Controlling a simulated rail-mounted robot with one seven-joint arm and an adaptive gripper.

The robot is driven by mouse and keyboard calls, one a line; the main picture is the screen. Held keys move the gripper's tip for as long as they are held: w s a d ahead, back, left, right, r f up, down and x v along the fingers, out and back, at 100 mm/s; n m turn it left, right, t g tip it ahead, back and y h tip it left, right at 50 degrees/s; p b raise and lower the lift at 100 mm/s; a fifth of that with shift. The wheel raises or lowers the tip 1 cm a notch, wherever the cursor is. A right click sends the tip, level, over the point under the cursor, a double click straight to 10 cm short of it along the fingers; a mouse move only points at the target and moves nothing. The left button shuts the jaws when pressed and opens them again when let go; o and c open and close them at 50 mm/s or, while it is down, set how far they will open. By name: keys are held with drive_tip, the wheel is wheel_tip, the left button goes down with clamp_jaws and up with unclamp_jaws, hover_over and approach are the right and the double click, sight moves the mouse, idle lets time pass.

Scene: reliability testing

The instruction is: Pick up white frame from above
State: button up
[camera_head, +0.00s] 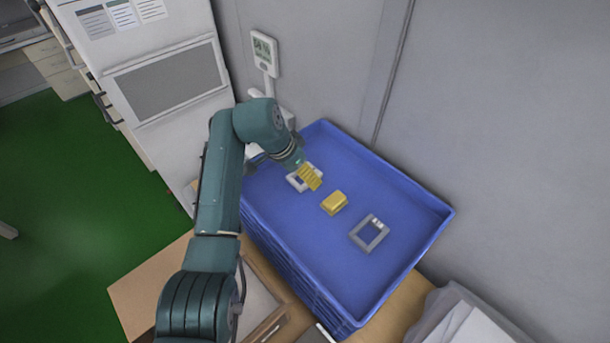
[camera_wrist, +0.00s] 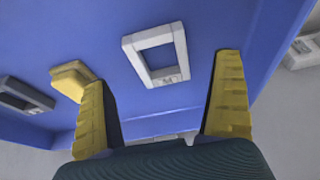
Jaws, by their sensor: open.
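The white frame (camera_head: 297,182) lies flat in the blue tray near its far left end, partly hidden behind my gripper in the head view. In the wrist view the white frame (camera_wrist: 157,54) shows whole, a rectangular ring lying beyond and between my fingertips. My gripper (camera_head: 311,178) is over the tray, above and beside the frame. Its two yellow fingers are spread wide with nothing between them, as the wrist view also shows my gripper (camera_wrist: 170,75). The fingers look apart from the frame.
The blue tray (camera_head: 412,199) has raised walls. A yellow block (camera_head: 334,203) lies mid-tray, close to one finger in the wrist view (camera_wrist: 70,80). A grey frame (camera_head: 369,234) lies farther right. A wall device (camera_head: 265,52) hangs behind the tray. Bare tray floor surrounds the objects.

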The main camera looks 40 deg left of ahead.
drive_tip(key=x, duration=0.3)
drive_tip(key=shift+w+f, duration=0.1)
drive_tip(key=shift+w, duration=0.05)
drive_tip(key=c, duration=1.1)
drive_tip(key=shift+a, duration=0.1)
